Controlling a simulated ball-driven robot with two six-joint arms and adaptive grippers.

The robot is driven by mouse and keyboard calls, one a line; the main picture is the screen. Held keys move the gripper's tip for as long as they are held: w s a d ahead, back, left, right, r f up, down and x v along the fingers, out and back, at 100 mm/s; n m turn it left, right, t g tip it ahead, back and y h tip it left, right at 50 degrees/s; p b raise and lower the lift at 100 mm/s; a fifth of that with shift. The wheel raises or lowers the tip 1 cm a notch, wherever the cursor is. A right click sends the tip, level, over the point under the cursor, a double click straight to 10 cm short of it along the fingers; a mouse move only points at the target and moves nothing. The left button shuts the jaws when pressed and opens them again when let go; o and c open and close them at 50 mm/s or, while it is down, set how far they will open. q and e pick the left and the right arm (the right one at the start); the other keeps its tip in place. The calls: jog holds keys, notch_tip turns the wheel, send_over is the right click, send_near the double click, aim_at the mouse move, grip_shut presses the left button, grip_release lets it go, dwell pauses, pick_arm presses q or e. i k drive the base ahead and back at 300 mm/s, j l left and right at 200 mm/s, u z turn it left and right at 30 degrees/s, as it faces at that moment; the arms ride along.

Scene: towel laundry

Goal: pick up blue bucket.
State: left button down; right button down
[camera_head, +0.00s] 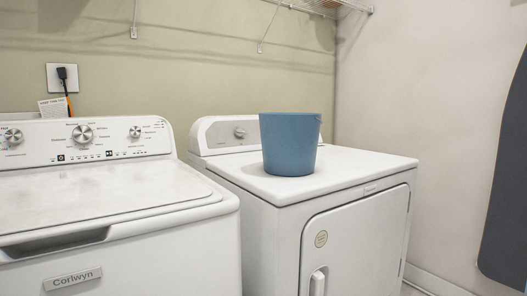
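A blue bucket (289,146) stands upright on top of the white dryer (357,168), towards its left and back side, in front of the dryer's control panel. A thin handle shows at the bucket's right rim. The inside of the bucket is hidden from this angle. Neither of my grippers shows in the head view, and nothing touches the bucket except the dryer top.
A white washer (100,185) with its lid closed stands to the left of the dryer. A wire shelf (315,6) is on the wall above. A dark grey board (508,185) is at the right edge. The dryer top right of the bucket is clear.

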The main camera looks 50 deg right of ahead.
aim_at(289, 141)
jog(key=z, duration=1.8)
jog(key=i+l+u, duration=0.15)
jog(key=u, duration=0.25)
jog(key=i, duration=0.1)
